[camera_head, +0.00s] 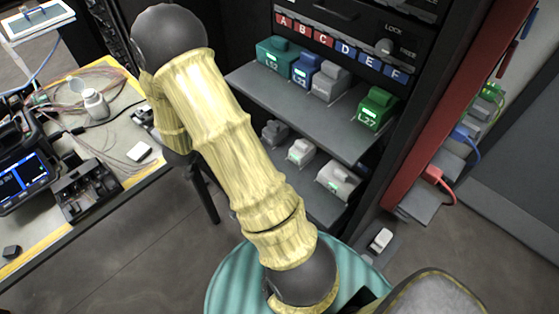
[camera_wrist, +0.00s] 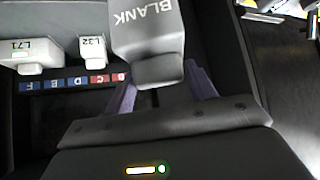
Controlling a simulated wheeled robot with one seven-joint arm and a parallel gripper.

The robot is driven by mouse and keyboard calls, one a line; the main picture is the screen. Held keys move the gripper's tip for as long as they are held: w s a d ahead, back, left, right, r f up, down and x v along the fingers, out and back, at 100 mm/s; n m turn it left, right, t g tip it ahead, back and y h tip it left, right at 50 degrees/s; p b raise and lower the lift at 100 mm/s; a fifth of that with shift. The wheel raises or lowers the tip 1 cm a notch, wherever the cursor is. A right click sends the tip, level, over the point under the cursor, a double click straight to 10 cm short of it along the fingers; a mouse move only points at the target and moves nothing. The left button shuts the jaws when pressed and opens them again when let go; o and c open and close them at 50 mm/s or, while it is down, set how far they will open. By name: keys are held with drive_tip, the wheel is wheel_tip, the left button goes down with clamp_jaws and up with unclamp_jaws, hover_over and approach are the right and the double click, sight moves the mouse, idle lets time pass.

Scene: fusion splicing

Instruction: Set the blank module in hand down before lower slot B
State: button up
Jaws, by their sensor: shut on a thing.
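The grey blank module (camera_wrist: 148,30), marked BLANK, is between the fingers of my gripper (camera_wrist: 160,85) in the wrist view. The gripper is shut on it. A dark grey module (camera_head: 275,133) beside my arm in the head view appears to be the same one; my arm hides the gripper there. A label strip (camera_wrist: 70,84) with letters F to B lies left of the held module in the wrist view. The module covers the area behind it, so slot B's floor is hidden. Whether the module touches the shelf I cannot tell.
Module L32 (camera_wrist: 93,48) stands left of the held module, with L71 (camera_wrist: 35,55) farther left. The upper shelf (camera_head: 290,98) overhangs the lower row and carries a green L27 module (camera_head: 376,108) and others. A cluttered worktable (camera_head: 120,115) stands at left.

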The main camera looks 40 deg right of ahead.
drive_tip(key=s+f+m+g+b, duration=0.1)
drive_tip(key=s+f+m+b, duration=0.1)
drive_tip(key=s+a+f+m+g+h+b, duration=0.1)
drive_tip(key=s+f+m+g+b, duration=0.1)
drive_tip(key=b, duration=0.1)
drive_tip(key=shift+f, duration=0.3)
drive_tip(key=shift+s+a+m+g+b, duration=0.2)
drive_tip(key=shift+s+m+g+b, duration=0.1)
drive_tip(key=shift+m, duration=0.2)
drive_tip(key=d+f, duration=0.1)
drive_tip(key=d, duration=0.9)
drive_tip(key=w+d+f, duration=0.1)
drive_tip(key=d+f, duration=0.1)
drive_tip(key=d, duration=0.7)
drive_tip(key=shift+w+d, duration=0.25)
drive_tip(key=shift+d, duration=0.1)
drive_tip(key=shift+f, duration=0.1)
